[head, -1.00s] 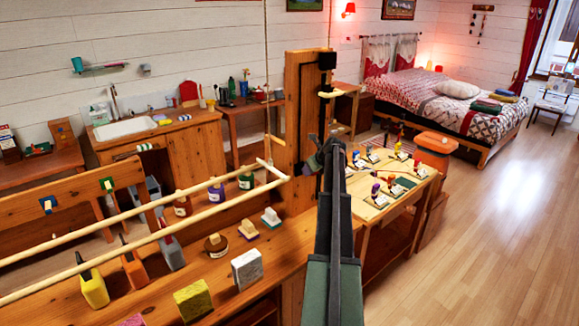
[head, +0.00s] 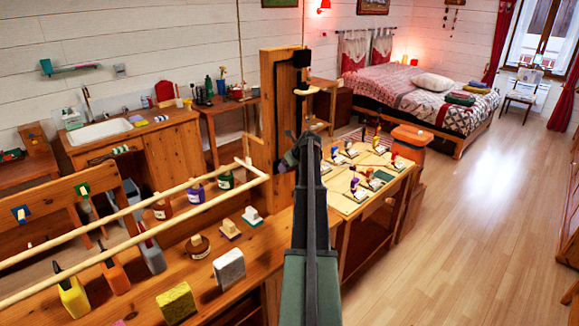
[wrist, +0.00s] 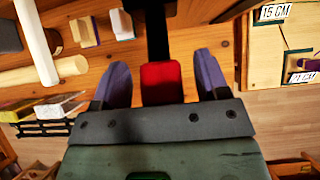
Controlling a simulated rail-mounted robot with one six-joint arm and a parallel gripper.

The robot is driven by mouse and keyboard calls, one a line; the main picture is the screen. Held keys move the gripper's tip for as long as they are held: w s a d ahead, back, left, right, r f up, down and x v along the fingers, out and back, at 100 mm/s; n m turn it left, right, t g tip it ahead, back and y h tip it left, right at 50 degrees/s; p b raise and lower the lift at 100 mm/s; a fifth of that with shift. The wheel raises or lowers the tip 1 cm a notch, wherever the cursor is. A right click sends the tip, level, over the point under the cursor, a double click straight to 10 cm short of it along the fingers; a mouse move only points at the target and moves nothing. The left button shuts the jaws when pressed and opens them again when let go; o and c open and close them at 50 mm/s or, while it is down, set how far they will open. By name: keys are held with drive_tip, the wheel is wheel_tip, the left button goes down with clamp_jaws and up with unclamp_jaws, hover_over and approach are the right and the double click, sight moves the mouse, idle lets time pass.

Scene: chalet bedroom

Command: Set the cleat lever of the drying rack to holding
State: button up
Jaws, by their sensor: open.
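The drying rack's pale wooden rails (head: 130,228) run across the left of the head view to a wooden post (head: 269,110). Black fittings (head: 301,58) and a cream horizontal piece (head: 308,92) show on the post's right side. My gripper (head: 290,156) is in front of the post's lower part, and my arm hides much there. In the wrist view, my gripper (wrist: 161,76) is open, with a purple-blue finger on each side of a red block (wrist: 161,84) on a black bar (wrist: 157,32). The block looks like the lever's grip; I cannot tell its contact with the fingers.
A wooden counter (head: 150,290) with bottles, sponges and blocks lies left of my arm. A small table (head: 350,205) with several small items and cards stands to the right. An orange-topped bin (head: 411,140) stands behind it. The floor (head: 470,230) at right is clear.

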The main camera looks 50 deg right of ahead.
drive_tip(key=p+v, duration=0.8)
drive_tip(key=v, duration=0.2)
drive_tip(key=shift+s+r+p, duration=0.3)
drive_tip(key=shift+p, duration=0.05)
drive_tip(key=shift+a, duration=0.1)
